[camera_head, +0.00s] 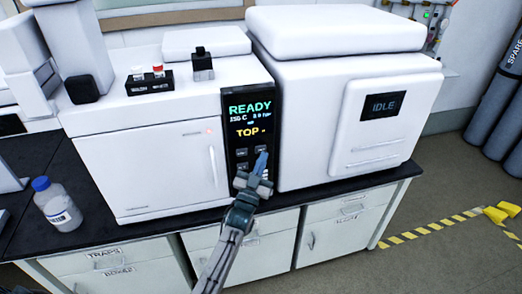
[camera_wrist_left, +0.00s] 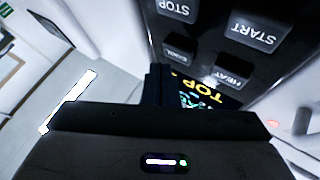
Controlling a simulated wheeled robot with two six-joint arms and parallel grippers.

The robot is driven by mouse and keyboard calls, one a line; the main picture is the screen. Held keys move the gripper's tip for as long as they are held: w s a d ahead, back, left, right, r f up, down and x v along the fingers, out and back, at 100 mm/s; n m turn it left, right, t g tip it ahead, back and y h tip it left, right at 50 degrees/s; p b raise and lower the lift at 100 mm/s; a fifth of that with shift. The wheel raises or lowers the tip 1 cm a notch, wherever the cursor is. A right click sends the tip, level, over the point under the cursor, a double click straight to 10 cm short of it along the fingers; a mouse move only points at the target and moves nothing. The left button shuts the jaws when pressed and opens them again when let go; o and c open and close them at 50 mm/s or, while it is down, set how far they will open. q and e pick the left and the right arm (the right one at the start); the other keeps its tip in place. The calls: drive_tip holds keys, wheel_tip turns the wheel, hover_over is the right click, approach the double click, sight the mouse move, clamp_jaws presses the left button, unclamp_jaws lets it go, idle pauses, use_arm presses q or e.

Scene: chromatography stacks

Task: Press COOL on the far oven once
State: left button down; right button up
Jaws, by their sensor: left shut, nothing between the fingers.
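The oven (camera_head: 150,160) is a white unit with a dark control panel (camera_head: 235,130) whose display reads READY and TOP. The COOL button (camera_wrist_left: 181,50) is at the left of the lower row in the left wrist view, where the panel appears upside down. HEAT (camera_wrist_left: 232,70), START (camera_wrist_left: 253,32) and STOP (camera_wrist_left: 176,8) sit around it. My left gripper (camera_head: 262,158) is shut and empty, its tips at the panel's upper right button. In the left wrist view its dark fingers (camera_wrist_left: 160,80) end close beside COOL; contact cannot be told. My right gripper is out of view.
A white unit (camera_head: 345,110) with a display reading IDLE stands close to the right of the panel. A blue-capped bottle (camera_head: 57,203) stands on the dark bench at the left. Drawers (camera_head: 115,265) lie below. A small vial rack (camera_head: 149,80) sits on the oven.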

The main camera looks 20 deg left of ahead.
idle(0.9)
use_arm(q)
drive_tip(key=shift+w+a, duration=0.1)
drive_tip(key=shift+a, duration=0.05)
idle(0.4)
drive_tip(key=shift+w+a, duration=0.1)
drive_tip(key=shift+w, duration=0.15)
drive_tip(key=shift+w+a+b, duration=0.25)
drive_tip(key=shift+w+b, duration=0.1)
drive_tip(key=shift+b, duration=0.1)
idle(0.8)
drive_tip(key=shift+s+d+p, duration=0.35)
drive_tip(key=shift+s+d, duration=0.15)
drive_tip(key=shift+s, duration=0.25)
